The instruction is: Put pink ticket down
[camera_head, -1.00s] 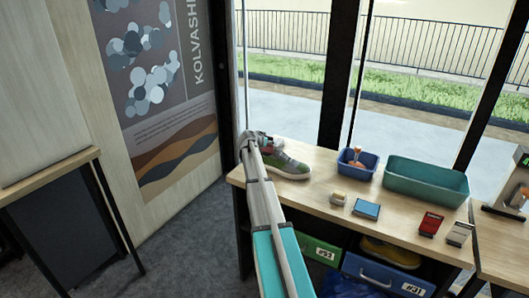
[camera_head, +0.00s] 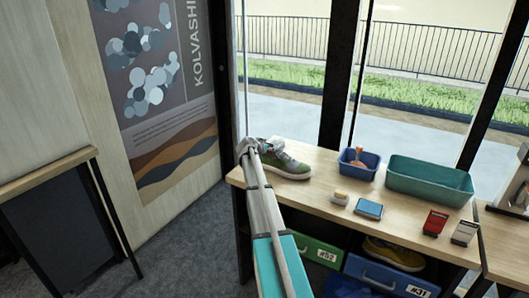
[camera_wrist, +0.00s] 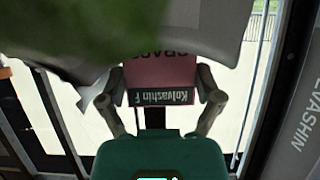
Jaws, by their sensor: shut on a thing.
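The pink ticket (camera_wrist: 160,72) shows in the wrist view, with a dark band reading "Kolvashin F". My gripper (camera_wrist: 159,88) is shut on it, one finger at each side. The grey and green sneaker (camera_head: 287,167) stands on the left end of the wooden table (camera_head: 313,197). A blurred green and grey shape, likely this sneaker (camera_wrist: 200,28), fills the top of the wrist view and covers the ticket's upper part. In the head view my arm reaches to the sneaker's left end. The ticket cannot be made out there.
A white and tan block (camera_head: 340,198) and a blue pad (camera_head: 369,209) lie right of the sneaker. Behind them are a blue bin (camera_head: 359,172) and a teal bin (camera_head: 430,186). Red (camera_head: 435,222) and grey (camera_head: 464,233) items stand near the right end.

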